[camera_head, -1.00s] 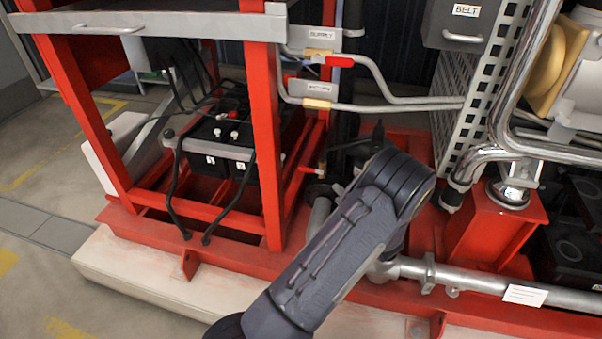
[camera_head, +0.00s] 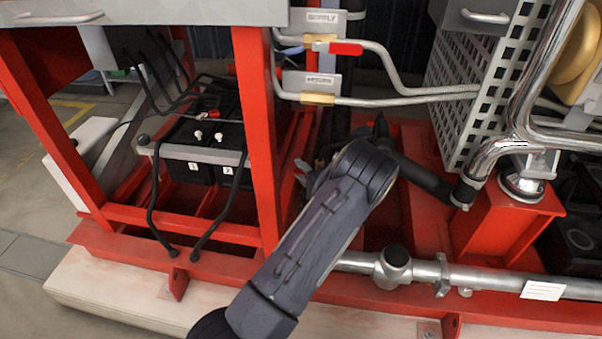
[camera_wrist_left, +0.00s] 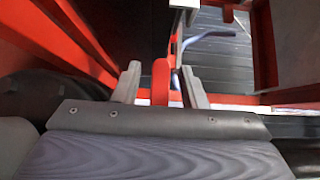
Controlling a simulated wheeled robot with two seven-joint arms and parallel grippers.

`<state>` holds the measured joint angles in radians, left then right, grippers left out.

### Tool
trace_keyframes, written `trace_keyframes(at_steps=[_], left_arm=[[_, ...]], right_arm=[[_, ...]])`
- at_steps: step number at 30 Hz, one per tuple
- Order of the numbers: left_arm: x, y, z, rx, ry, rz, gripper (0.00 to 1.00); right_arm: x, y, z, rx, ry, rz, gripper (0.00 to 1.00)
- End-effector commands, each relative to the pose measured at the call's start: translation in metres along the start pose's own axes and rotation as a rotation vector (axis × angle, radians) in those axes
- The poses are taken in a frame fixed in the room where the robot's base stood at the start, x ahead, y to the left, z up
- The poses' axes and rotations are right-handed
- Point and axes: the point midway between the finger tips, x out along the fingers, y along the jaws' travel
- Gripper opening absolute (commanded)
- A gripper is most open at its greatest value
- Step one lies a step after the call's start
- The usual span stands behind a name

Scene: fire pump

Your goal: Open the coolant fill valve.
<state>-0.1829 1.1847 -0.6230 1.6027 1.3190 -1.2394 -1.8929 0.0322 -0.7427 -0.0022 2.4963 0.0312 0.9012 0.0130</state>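My left gripper (camera_wrist_left: 160,68) is open in the left wrist view, its two grey fingers spread apart. A red lever (camera_wrist_left: 161,84) stands upright between the fingers, with a gap visible on each side; I cannot tell for sure that it is the coolant fill valve's handle. In the head view my left forearm crosses the lower middle and hides the fingers. Another red lever (camera_head: 345,49) sits on the pipe by the SUPPLY label, above my arm. My right gripper is not in view.
Red frame posts (camera_head: 258,130) stand close left of my arm. Batteries with black cables (camera_head: 205,155) sit behind them. A grey pipe (camera_head: 470,275) runs along the red base at lower right. A perforated guard (camera_head: 465,85) and chrome pipe (camera_head: 532,70) stand right.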

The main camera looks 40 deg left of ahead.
Motion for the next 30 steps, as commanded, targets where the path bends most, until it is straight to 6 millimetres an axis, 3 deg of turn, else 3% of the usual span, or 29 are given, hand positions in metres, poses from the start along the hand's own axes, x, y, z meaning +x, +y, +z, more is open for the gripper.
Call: trace_keyframes(at_steps=[8, 18, 30], left_arm=[[0.0029, -0.0004, 0.0001, 0.0, 0.0, 0.0, 0.38], [0.0026, -0.0002, 0.0, 0.0, 0.0, 0.0, 0.0], [0.0021, -0.0006, -0.0001, 0.016, 0.001, -0.014, 0.0]], right_arm=[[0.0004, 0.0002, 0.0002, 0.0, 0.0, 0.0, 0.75], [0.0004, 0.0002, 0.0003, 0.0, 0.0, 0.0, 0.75], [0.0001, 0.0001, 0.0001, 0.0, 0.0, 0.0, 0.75]])
